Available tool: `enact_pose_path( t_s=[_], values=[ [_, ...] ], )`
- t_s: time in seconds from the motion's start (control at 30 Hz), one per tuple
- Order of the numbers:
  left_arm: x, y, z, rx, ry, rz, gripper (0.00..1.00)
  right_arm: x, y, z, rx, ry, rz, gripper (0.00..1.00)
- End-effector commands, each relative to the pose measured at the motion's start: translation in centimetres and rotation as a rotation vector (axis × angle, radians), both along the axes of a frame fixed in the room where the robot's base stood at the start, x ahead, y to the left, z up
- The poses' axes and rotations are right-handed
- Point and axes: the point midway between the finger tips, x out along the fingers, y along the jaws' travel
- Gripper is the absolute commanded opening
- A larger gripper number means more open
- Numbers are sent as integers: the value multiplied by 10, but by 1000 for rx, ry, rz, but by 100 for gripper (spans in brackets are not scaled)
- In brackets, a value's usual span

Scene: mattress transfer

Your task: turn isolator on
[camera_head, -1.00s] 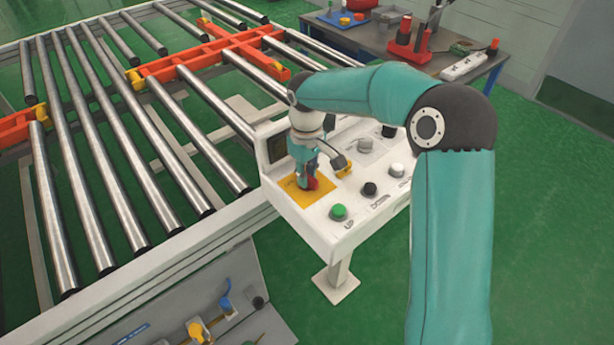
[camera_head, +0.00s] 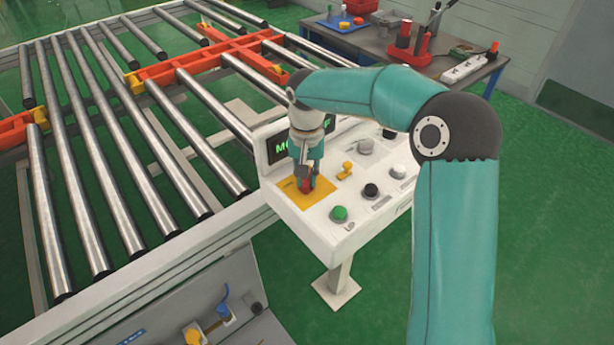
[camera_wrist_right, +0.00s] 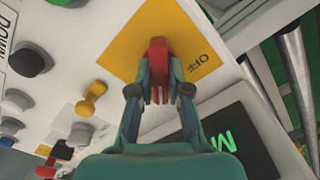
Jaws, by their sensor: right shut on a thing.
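The isolator is a red rotary handle (camera_wrist_right: 158,68) on a yellow plate (camera_wrist_right: 190,30) marked "OFF" in the right wrist view. In the head view the yellow plate (camera_head: 318,200) sits at the left end of the white control panel. My right gripper (camera_head: 306,184) points down at the red handle. In the right wrist view its two fingers (camera_wrist_right: 159,90) are shut on the handle, one on each side. The panel's display (camera_head: 287,142) is lit with green letters, partly hidden by my right gripper. My left gripper is not in view.
The panel also has a green button (camera_head: 338,213), a black button (camera_head: 371,191), a yellow switch (camera_head: 346,170) and grey knobs. A roller conveyor (camera_head: 120,170) stands on the left. A workbench (camera_head: 440,65) with tools stands at the back right. Green floor is clear on the right.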

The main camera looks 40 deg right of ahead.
Motion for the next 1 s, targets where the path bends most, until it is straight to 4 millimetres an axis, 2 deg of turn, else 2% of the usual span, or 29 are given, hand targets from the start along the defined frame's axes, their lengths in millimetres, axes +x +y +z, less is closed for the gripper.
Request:
enact_pose_path(
  t_s=[0.23, 0.67, 0.7, 0.8, 1.0],
  values=[
    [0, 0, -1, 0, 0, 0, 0, 2, -1, 2, -1, -9, -61, 0],
    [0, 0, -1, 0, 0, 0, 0, 2, -1, 3, -1, -11, -70, 0],
    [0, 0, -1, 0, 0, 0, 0, 2, -1, 3, -1, -11, -70, 23],
    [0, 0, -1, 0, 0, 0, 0, 2, 0, 2, 0, -9, -69, 40],
    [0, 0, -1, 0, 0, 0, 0, 1, 0, 1, 0, -5, -68, 42]
  ],
)
